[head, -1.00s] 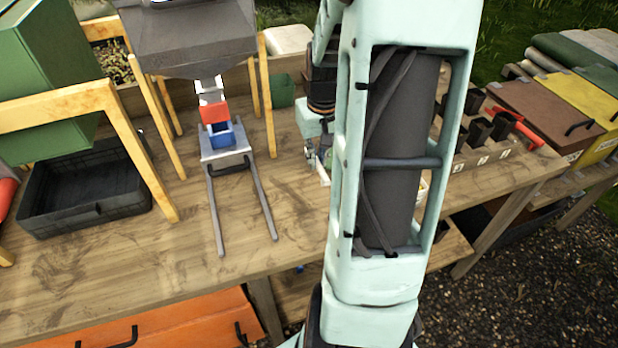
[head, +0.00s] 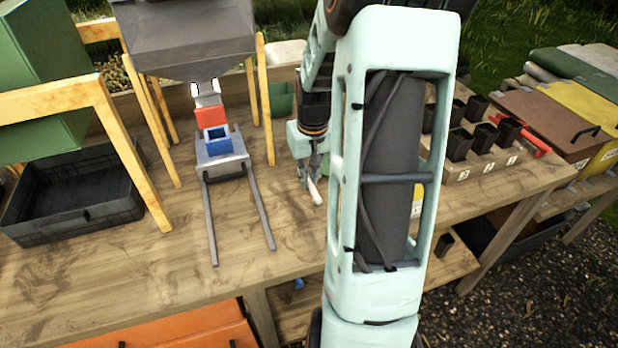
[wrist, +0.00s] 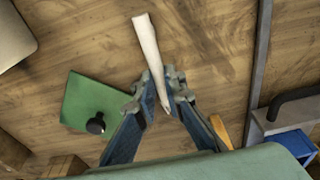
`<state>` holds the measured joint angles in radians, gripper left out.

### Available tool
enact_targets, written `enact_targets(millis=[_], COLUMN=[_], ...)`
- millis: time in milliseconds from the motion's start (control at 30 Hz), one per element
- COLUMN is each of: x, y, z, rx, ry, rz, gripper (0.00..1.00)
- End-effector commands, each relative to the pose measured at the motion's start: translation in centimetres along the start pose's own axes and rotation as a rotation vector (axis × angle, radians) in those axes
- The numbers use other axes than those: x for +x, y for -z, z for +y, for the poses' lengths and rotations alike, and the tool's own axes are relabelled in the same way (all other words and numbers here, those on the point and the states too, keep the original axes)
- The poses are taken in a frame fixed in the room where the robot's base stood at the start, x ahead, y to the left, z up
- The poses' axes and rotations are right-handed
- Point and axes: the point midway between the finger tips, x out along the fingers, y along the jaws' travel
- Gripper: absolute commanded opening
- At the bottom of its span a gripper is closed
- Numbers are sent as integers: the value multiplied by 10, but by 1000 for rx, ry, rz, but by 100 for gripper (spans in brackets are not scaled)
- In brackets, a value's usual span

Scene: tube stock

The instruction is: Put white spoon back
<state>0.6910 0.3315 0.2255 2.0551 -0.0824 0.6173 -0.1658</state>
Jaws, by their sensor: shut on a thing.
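My gripper (wrist: 160,97) is shut on the white spoon (wrist: 150,50), a pale tapering piece that sticks out beyond the fingertips in the wrist view. In the head view my gripper (head: 311,172) hangs above the wooden bench, right of the grey metal stand. The white spoon (head: 315,192) points down from it there, apart from the stand. The end of the spoon between the fingers is partly hidden.
A blue cup (head: 217,142) sits on the grey stand (head: 222,160) with two long rails. Black holders (head: 460,146) stand at the right. The bench front (head: 150,270) is clear.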

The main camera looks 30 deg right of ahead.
Motion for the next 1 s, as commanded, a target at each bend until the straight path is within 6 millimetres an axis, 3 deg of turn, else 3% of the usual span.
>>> enact_targets(millis=[67, 100, 233, 633, 1000], x=[4, 4, 3, -5, -79], y=[-1, -1, -1, 1, 2], z=[0, 0, 0, 0, 0], rx=[0, -1, 0, 0, 0], ry=[0, 0, 0, -1, -2], rz=[0, 0, -1, 1, 5], gripper=[0, 12, 26, 27, 27])
